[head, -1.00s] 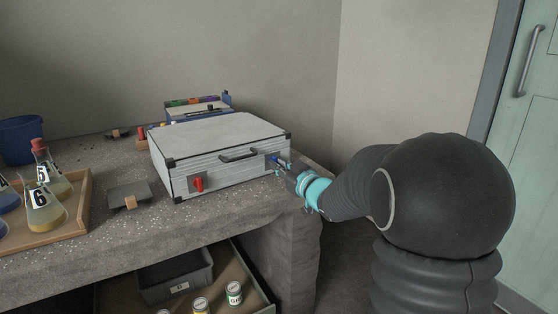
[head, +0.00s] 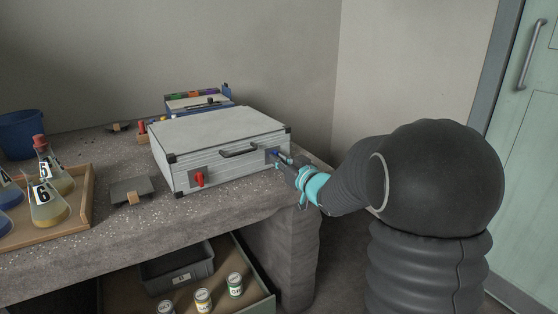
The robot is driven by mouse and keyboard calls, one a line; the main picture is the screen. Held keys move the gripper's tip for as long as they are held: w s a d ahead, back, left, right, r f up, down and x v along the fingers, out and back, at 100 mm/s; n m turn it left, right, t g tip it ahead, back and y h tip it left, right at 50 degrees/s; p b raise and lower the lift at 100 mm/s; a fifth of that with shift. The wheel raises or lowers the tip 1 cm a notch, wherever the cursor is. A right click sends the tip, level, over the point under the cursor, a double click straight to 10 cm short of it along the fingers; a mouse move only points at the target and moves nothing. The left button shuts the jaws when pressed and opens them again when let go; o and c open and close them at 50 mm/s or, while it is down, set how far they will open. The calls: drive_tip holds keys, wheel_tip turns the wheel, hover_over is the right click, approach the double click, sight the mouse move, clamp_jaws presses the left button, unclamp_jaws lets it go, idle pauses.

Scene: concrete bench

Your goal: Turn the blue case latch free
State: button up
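A silver-white case (head: 215,135) with black corners lies closed on the concrete bench. Its front carries a dark handle (head: 238,150), a red latch (head: 199,179) at the left and a blue latch (head: 272,154) at the right. My gripper (head: 281,160) reaches in from the right, its fingertips at the blue latch. The fingers cover part of the latch, so its angle is hard to read. The view is too small to tell whether the fingers are closed on it or only around it.
A wooden tray (head: 82,221) with several labelled flasks stands at the left, with a blue bucket (head: 22,134) behind. A dark flat plate (head: 131,189) lies left of the case. Below, an open drawer (head: 262,303) holds a grey bin (head: 178,266) and several cans.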

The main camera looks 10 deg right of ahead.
drive_tip(key=o, duration=0.4)
drive_tip(key=shift+o, duration=0.2)
drive_tip(key=v, duration=1.2)
drive_tip(key=shift+f, duration=0.1)
